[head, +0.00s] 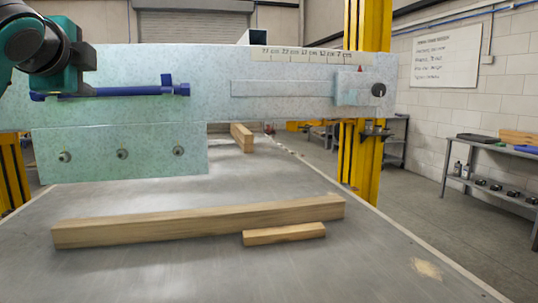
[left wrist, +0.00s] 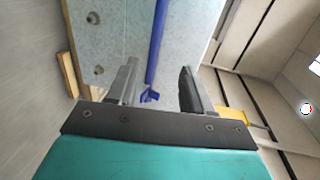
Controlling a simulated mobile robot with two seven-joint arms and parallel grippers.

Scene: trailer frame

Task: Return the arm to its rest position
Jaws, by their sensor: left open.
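My left arm (head: 50,55) comes in at the upper left of the head view, in front of the left end of the pale blue-green speckled frame panel (head: 210,75). My left gripper (left wrist: 157,72) is open in the left wrist view, with its two fingers apart. A blue bar handle (head: 120,92) lies across the panel, right beside the arm. In the left wrist view the blue handle (left wrist: 156,40) shows in the gap between the fingers; I cannot tell whether it touches them. My right gripper is in neither view.
A slider block (head: 350,88) with a dark knob sits at the panel's right under a centimetre scale. A lower plate (head: 90,153) carries bolts. Wooden beams (head: 200,222) lie on the grey table. A yellow post (head: 366,150) stands behind; shelves (head: 490,150) are at right.

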